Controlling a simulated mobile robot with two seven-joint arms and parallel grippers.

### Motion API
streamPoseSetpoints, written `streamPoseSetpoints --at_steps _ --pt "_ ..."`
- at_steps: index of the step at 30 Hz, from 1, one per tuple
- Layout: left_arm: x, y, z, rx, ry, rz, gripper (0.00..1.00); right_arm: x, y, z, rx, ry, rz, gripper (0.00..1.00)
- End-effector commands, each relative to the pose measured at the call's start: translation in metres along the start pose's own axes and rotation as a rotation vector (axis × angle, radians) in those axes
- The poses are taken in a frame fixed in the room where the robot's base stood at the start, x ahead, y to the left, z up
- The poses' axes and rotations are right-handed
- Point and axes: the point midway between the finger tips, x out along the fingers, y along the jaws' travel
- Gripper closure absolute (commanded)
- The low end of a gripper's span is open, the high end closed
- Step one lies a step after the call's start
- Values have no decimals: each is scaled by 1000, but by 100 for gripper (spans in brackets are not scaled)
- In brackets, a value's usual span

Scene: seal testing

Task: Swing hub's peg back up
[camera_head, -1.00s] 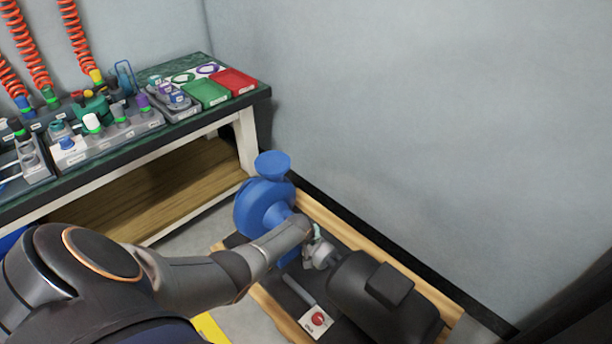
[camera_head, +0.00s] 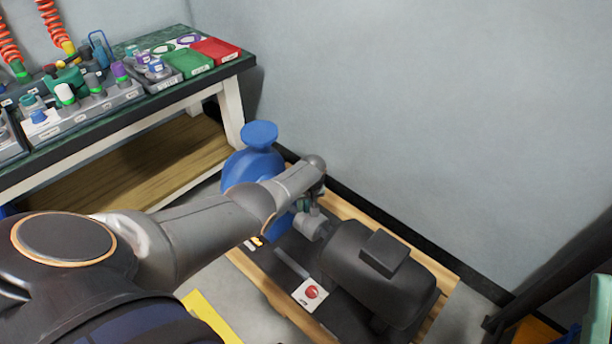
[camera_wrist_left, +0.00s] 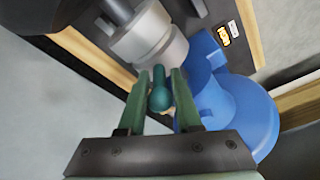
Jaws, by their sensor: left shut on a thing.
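The silver-grey hub (camera_head: 310,226) sits on the shaft between the blue pump (camera_head: 252,165) and the dark motor (camera_head: 365,262). In the left wrist view the hub (camera_wrist_left: 150,38) is at the upper middle, and a teal peg (camera_wrist_left: 159,95) with a rounded end points from it toward my gripper. My left gripper (camera_wrist_left: 158,82) is shut on the peg, with one green finger on each side of it. In the head view my left gripper (camera_head: 308,204) is just above the hub, partly hidden by my wrist.
A red button on a white plate (camera_head: 311,292) is in front of the motor on the wood-edged base (camera_head: 345,212). A workbench (camera_head: 150,98) with fittings and red and green trays stands at the left. A grey wall is behind.

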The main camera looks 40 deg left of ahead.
Motion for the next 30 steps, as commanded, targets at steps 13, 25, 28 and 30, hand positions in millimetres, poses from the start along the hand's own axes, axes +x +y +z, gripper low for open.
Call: streamPoseSetpoints --at_steps 13,25,28,30 --pt "-2 4 -2 0 5 10 53 0 1 -1 -1 4 4 50" --pt "-8 2 -1 -1 2 5 50 6 3 -6 -5 6 5 50" --pt "-18 2 -2 0 3 6 50 14 7 -15 -15 11 4 50" --pt "-27 2 -2 -1 2 5 50 21 10 -23 -29 17 4 50"
